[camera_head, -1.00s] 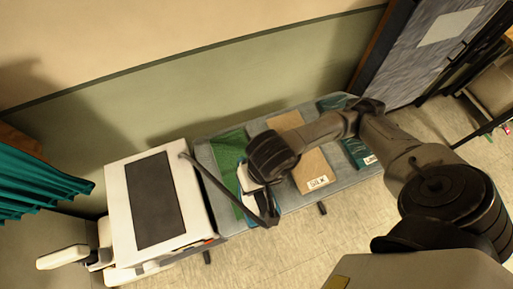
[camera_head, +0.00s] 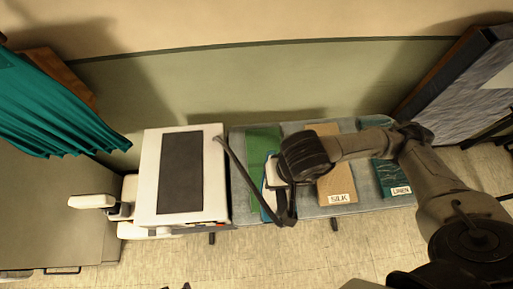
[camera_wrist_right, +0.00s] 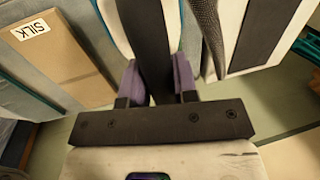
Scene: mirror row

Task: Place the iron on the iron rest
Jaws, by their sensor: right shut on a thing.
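The iron (camera_head: 271,173), white and blue with a dark handle, is partly hidden under my right wrist in the head view. My right gripper (camera_wrist_right: 155,80) is shut on the iron's dark handle between its purple fingers. The iron is over the green cloth area of the board; I cannot tell whether it touches it. A white station (camera_head: 217,190) stands left of the iron, with a dark flat pad (camera_head: 181,172) on top, which looks like the iron rest. The pad is empty. The station's edge also shows at the right of the wrist view. My left gripper is not in view.
A dark cord or bar (camera_head: 237,163) runs from the station to the iron. The grey board (camera_head: 310,208) carries a green cloth (camera_head: 258,148), a tan SILK panel (camera_head: 337,180) and a teal LINEN panel (camera_head: 391,174). A wall stands behind; a teal curtain (camera_head: 50,105) hangs left.

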